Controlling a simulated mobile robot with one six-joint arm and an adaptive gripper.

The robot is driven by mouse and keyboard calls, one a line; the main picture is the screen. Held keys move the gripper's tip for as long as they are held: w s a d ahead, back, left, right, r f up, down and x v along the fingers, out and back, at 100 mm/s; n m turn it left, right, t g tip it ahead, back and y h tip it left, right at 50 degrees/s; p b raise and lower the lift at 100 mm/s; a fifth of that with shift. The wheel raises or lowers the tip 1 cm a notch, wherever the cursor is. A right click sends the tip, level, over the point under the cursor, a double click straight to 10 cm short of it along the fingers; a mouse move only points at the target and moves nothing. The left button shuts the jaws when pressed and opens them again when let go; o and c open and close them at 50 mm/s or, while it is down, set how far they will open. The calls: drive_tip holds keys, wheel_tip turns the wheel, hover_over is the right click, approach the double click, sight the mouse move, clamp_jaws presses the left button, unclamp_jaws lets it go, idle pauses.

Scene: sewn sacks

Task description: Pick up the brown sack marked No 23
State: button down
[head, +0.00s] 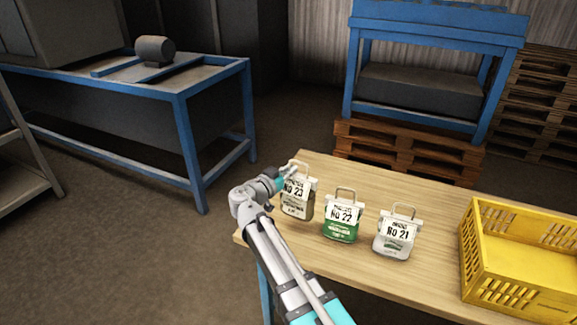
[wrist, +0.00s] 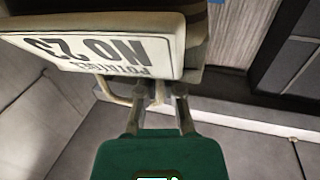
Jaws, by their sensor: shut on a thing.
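The brown sack marked No 23 (head: 298,208) is upright at the left end of the row on the wooden table (head: 420,195). Its white label shows upside down in the wrist view (wrist: 105,50), close in front of the camera. My gripper (head: 289,171) is at the top of this sack, by its looped handle. In the wrist view my gripper (wrist: 160,92) is shut on the pale handle of the sack. I cannot tell whether the sack's base touches the table.
A green and white sack marked No 22 (head: 342,225) stands just right of it, then a white sack marked No 21 (head: 396,236). A yellow crate (head: 480,262) stands at the table's right end. A blue-framed bench (head: 190,95) is at the left, with floor between.

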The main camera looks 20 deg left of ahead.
drive_tip(key=shift+s+d+r+p, duration=0.3)
drive_tip(key=shift+s+r+p, duration=0.25)
drive_tip(key=shift+r, duration=0.3)
drive_tip(key=s+d+r+p, duration=0.3)
drive_tip(key=s, duration=0.5)
drive_tip(key=shift+d+r+p, duration=0.3)
drive_tip(key=shift+r+p, duration=0.05)
drive_tip(key=shift+r, duration=0.05)
drive_tip(key=shift+s, duration=0.1)
drive_tip(key=shift+r, duration=0.15)
